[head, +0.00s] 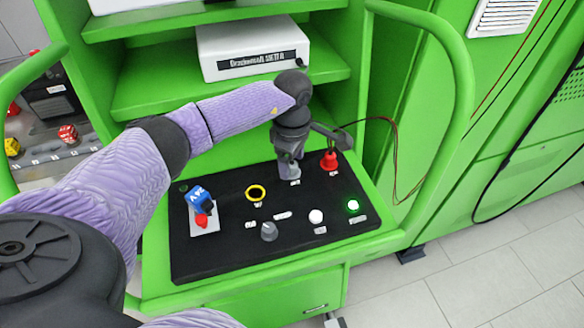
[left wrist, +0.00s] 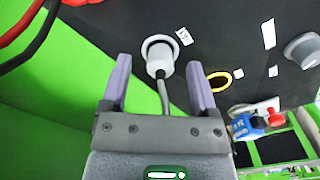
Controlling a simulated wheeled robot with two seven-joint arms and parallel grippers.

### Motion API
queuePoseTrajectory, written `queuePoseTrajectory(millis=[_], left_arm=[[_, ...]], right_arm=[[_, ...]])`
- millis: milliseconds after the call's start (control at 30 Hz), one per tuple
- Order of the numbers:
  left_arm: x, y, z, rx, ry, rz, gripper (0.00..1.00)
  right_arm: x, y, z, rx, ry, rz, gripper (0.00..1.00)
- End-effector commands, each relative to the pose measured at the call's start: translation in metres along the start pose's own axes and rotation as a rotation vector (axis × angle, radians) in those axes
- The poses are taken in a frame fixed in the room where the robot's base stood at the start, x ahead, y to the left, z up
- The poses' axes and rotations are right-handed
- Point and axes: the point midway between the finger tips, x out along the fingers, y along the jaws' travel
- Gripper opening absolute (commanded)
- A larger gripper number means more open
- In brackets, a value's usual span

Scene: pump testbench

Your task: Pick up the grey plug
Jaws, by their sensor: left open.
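The grey plug (left wrist: 158,62) is a pale cylinder with a grey cable, seated in a round socket on the black panel in the left wrist view. In the head view the plug (head: 293,171) shows partly below my left gripper (head: 288,158), at the panel's back edge. In the left wrist view my left gripper (left wrist: 158,75) is open, with one purple-grey finger on each side of the plug and gaps to it. I cannot tell whether the fingertips reach down to its body. My right gripper is not in view.
The red plug (head: 329,160) stands just right of my left gripper. The panel (head: 240,262) also bears a yellow ring (head: 256,193), a grey knob (head: 269,232), a white button (head: 316,216), a green light (head: 353,206) and a blue switch (head: 199,197). A green rail (head: 462,90) curves at the right.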

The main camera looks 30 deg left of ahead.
Motion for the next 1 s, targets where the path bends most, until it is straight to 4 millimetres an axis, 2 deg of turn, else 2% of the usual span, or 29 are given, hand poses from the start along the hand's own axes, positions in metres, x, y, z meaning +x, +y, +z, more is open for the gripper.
queuePoseTrajectory(millis=[33, 100, 300, 367, 600, 667, 700, 900, 1000], left_arm=[[0.009, -0.001, 0.000, 0.000, -0.001, -0.002, 0.77], [0.015, 0.000, 0.000, 0.000, -0.001, -0.001, 0.77], [0.016, 0.000, 0.000, 0.001, -0.001, 0.001, 0.77], [0.016, 0.000, 0.000, 0.000, -0.001, 0.001, 0.66], [0.015, 0.000, 0.000, 0.000, -0.002, 0.001, 0.15], [0.015, 0.000, 0.000, 0.000, -0.002, 0.001, 0.03], [0.015, 0.000, 0.000, 0.000, -0.002, 0.001, 0.00], [0.015, 0.000, 0.000, 0.000, -0.002, 0.001, 0.00], [0.001, 0.001, 0.000, 0.000, -0.002, 0.005, 0.00]], right_arm=[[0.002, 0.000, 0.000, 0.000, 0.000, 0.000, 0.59], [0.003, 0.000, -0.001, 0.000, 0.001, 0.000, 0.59], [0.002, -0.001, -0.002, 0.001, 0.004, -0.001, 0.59], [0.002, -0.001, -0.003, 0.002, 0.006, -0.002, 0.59], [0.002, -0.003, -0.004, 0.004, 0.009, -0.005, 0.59], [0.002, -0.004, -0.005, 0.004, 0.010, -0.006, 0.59], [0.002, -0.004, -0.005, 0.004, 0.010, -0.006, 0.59], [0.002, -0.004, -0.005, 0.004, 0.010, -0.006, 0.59], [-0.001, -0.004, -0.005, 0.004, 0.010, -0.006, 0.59]])
